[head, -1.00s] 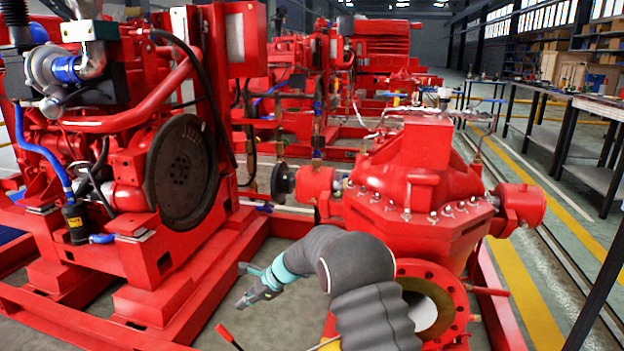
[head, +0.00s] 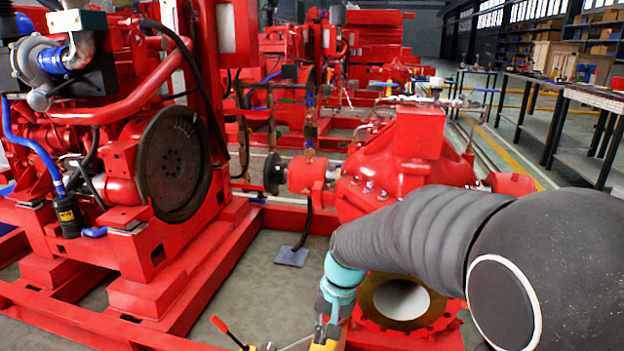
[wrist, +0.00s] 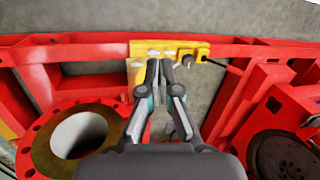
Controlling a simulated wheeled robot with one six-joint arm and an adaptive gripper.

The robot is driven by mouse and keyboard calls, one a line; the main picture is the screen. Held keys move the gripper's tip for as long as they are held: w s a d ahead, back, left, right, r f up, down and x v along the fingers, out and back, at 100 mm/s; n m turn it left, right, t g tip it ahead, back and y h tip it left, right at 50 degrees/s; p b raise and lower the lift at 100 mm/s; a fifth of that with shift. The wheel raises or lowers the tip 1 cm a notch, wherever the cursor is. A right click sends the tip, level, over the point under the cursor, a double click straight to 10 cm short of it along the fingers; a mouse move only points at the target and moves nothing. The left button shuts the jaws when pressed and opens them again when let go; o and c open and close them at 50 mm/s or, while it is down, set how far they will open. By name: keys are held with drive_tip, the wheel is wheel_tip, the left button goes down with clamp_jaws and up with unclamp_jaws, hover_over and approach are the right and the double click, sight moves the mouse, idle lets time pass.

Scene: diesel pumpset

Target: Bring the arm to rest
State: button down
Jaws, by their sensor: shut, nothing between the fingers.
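My gripper (head: 326,330) is at the bottom centre of the head view, pointing down, beside the open flange of the red pump. In the wrist view my gripper (wrist: 160,66) has its two fingers drawn together with nothing held. Beyond the fingertips is a yellow bracket (wrist: 196,48) on the red frame rail; I cannot tell how close they are. My grey-sleeved arm crosses the lower right of the head view and hides part of the red pump (head: 412,150).
The pump's round flange (head: 372,310) is just right of the gripper; it also shows in the wrist view (wrist: 32,152). The red engine with a dark flywheel (head: 174,165) stands left. A red-handled lever (head: 219,325) is low at centre-left. Bare floor (head: 245,275) lies between engine and pump.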

drive_tip(key=s+d+r+t+h, duration=0.1)
drive_tip(key=s+d+r+t, duration=0.2)
drive_tip(key=s+d+r, duration=0.3)
drive_tip(key=s+d+r+n+t+h, duration=0.1)
drive_tip(key=s+d+r+t, duration=0.1)
drive_tip(key=s+d+r, duration=0.4)
drive_tip(key=s+d, duration=0.1)
drive_tip(key=s, duration=0.4)
drive_tip(key=shift+d+t+h, duration=0.3)
drive_tip(key=shift+d+t, duration=0.05)
drive_tip(key=shift+t, duration=0.05)
